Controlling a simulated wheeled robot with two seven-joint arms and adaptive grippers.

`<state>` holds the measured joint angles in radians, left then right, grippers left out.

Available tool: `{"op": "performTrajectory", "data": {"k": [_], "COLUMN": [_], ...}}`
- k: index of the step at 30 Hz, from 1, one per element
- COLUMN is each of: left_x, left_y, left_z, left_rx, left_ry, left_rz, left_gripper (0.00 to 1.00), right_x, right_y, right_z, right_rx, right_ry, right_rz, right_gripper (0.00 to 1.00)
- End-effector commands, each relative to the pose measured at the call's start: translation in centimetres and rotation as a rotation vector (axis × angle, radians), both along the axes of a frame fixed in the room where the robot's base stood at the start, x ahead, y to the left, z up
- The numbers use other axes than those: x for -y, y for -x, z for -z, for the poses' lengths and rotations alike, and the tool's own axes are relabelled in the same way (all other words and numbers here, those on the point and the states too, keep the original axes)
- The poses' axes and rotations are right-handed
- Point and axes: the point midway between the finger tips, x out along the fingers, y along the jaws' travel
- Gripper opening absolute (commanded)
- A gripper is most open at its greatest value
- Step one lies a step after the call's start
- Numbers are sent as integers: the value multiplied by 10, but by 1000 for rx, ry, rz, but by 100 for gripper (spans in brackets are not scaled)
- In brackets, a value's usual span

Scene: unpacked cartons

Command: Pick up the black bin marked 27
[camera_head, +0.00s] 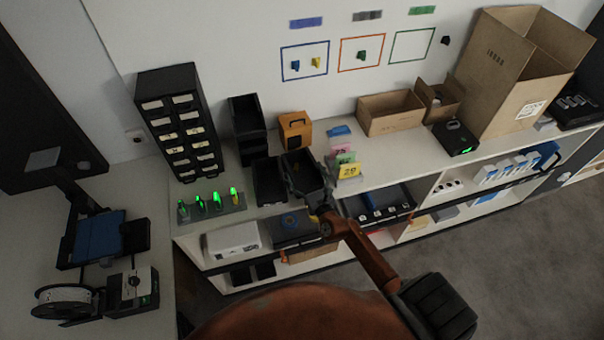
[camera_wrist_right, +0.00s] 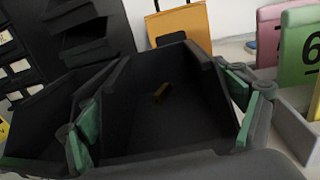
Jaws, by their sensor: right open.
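Two open black bins stand side by side on the shelf top: a left bin (camera_head: 269,184) and a right bin (camera_head: 301,160). I cannot read a 27 on either. My right gripper (camera_head: 306,190) is open at the near end of the right bin. In the right wrist view, its green-padded fingers (camera_wrist_right: 163,112) stand on either side of this bin (camera_wrist_right: 180,75), not closed on it. A small dark yellow item (camera_wrist_right: 162,92) lies inside. The left bin (camera_wrist_right: 50,125) shows beside the left finger. My left gripper is out of view.
Number cards stand close to the right, including a yellow 29 card (camera_head: 349,171). An orange box (camera_head: 295,129) and stacked black bins (camera_head: 247,117) stand behind. A black drawer cabinet (camera_head: 180,120) and a rack with green lights (camera_head: 212,205) are left.

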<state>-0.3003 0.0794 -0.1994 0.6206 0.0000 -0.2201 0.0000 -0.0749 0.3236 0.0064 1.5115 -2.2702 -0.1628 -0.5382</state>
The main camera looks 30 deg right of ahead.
Motion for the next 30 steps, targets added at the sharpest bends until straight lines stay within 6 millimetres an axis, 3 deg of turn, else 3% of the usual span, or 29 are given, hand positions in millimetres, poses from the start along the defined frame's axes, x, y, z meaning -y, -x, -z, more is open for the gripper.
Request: {"op": "performTrajectory", "data": {"k": [5,19,30], "left_x": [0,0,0], "left_y": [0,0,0], "left_z": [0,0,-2], "left_rx": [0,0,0], "left_ry": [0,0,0], "left_rz": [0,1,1], "left_gripper": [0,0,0], "right_x": [0,0,0], "right_y": [0,0,0], "right_z": [0,0,-7], "right_rx": [0,1,3], "right_ry": [0,0,-1], "right_rz": [0,0,0], "right_gripper": [86,55,54]}}
